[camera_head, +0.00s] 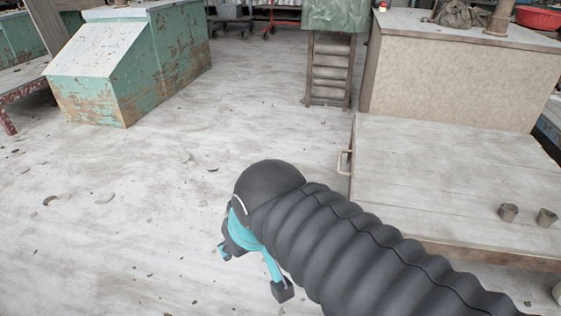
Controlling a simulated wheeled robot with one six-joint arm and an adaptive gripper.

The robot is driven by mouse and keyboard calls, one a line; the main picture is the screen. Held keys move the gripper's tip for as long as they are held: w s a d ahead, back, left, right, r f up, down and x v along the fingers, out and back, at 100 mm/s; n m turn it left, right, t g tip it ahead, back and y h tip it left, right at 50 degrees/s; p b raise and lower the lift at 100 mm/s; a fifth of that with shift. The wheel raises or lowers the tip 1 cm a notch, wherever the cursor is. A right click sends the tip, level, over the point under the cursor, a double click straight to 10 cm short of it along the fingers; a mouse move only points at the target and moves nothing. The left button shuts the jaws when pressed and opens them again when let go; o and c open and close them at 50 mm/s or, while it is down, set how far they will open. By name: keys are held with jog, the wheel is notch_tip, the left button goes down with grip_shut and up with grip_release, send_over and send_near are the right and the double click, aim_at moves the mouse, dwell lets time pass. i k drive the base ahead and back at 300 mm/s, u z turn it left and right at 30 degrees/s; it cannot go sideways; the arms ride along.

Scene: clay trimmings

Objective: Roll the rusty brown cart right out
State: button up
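No cart that is plainly rusty brown can be made out. A low, pale wooden-topped unit (440,170) with a brown edge stands at the right, with a pale handle (345,162) on its left side; I cannot tell whether it is the cart. At the far back, a dark grey wheeled cart (231,24) is cut by the top edge. My gripper (252,270) is open and empty above the floor, left of the low unit and apart from its handle. My arm hides part of the unit's near left side.
A chipped green bin (160,62) stands at the back left, near a rust-red-framed bench (25,83). The littered floor (110,200) is open at left.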

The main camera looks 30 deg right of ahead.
aim_at(437, 181)
jog(key=u, duration=0.3)
jog(key=i, duration=1.25)
jog(key=z, duration=1.95)
